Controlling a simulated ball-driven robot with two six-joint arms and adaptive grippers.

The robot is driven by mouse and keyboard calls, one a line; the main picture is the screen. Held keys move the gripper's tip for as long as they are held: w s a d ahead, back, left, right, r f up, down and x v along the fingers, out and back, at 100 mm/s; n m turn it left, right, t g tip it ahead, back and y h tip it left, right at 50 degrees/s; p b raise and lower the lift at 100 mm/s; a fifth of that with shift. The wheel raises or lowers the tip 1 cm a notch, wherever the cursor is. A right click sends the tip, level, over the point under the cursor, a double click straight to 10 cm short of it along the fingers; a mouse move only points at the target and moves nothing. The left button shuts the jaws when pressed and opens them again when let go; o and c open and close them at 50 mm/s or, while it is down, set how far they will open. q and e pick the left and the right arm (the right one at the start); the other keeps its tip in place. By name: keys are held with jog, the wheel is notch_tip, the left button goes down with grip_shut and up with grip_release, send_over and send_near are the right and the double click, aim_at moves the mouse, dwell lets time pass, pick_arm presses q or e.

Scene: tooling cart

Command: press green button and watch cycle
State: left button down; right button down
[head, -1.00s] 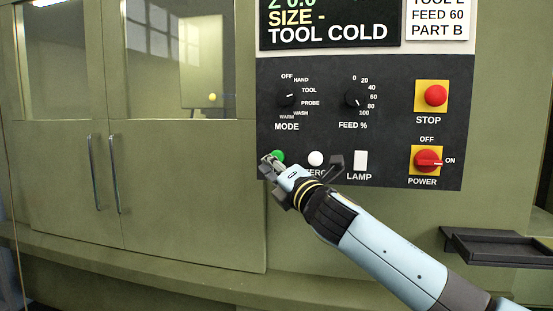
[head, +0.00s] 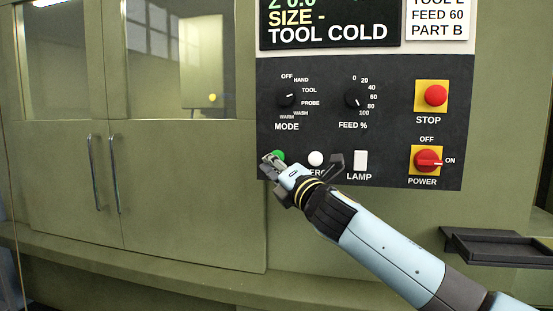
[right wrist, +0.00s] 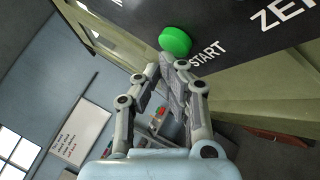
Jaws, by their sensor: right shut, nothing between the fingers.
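The green button (head: 279,155) is on the dark control panel, partly hidden behind my right gripper in the head view. My right gripper (head: 270,161) is shut and empty, with its fingertips at the button's lower left in that view. In the right wrist view the green button (right wrist: 175,41) stands out from the panel beside the word START. The closed fingertips (right wrist: 172,62) are just below it there; a small gap seems to show, but I cannot tell contact for sure. The display (head: 328,25) above reads SIZE - and TOOL COLD. My left gripper is not in view.
The panel also has a white button (head: 316,158), a lamp switch (head: 361,160), a mode knob (head: 287,99), a feed knob (head: 352,98), a red stop button (head: 435,95) and a red power switch (head: 428,160). The cabinet doors (head: 75,190) are closed. A dark tray (head: 500,246) juts out at right.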

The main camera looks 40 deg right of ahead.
jog(key=shift+w+d, duration=0.4)
jog(key=shift+d, duration=0.1)
dwell(1.1)
jog(key=shift+s+a, duration=0.1)
jog(key=shift+a, duration=0.05)
jog(key=shift+s+a+f, duration=0.1)
jog(key=shift+s+a, duration=0.45)
